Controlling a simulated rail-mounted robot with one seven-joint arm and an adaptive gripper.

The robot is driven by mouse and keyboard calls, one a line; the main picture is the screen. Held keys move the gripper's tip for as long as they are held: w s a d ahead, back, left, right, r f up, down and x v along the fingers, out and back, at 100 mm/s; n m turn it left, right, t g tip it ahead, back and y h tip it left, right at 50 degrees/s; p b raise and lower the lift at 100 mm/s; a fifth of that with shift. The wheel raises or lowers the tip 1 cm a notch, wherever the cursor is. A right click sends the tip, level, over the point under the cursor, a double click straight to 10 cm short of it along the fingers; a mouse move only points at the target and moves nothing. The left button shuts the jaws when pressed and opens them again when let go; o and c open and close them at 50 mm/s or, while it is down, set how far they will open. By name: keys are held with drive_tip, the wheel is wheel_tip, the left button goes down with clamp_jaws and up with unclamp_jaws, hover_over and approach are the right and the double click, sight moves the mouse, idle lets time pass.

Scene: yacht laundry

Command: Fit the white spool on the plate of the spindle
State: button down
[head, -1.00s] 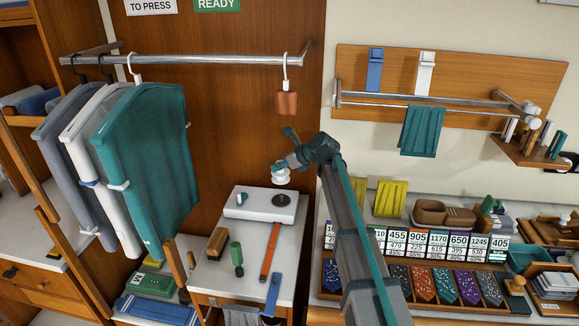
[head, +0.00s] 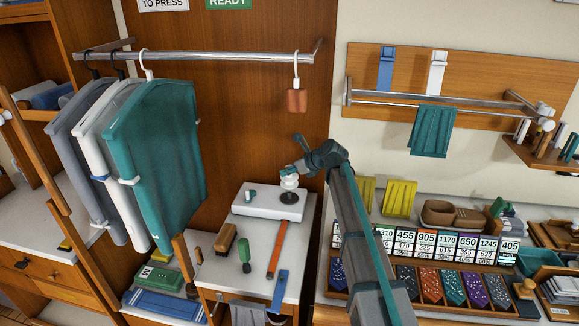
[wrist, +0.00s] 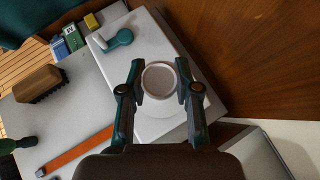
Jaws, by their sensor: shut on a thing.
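The white spool (head: 290,182) is held by my gripper (head: 290,171), just above the white spindle unit. In the wrist view the spool's round top (wrist: 160,79) sits between the two fingertips (wrist: 160,86), which are shut on its sides. The spindle's dark round plate (head: 289,198) is on the right part of the white box (head: 258,205), below the spool. A small gap seems to show between them. In the wrist view the spool and fingers hide the dark plate. A teal-and-white lever (wrist: 118,39) stands on the box's other end.
A brush (head: 226,238), a green-handled tool (head: 244,254) and an orange strap (head: 278,248) lie on the counter in front of the box. A wooden wall (head: 250,120) stands close behind. Hanging teal garments (head: 157,160) are to the left.

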sight(290, 184)
drive_tip(key=shift+f+b, duration=0.3)
drive_tip(key=shift+f, duration=1.1)
drive_tip(key=shift+p, duration=1.05)
idle(0.7)
drive_tip(key=shift+f+b, duration=0.4)
drive_tip(key=shift+f, duration=1.45)
drive_tip(key=c, duration=0.7)
unclamp_jaws()
drive_tip(key=shift+c, duration=0.2)
drive_tip(key=v, duration=1.2)
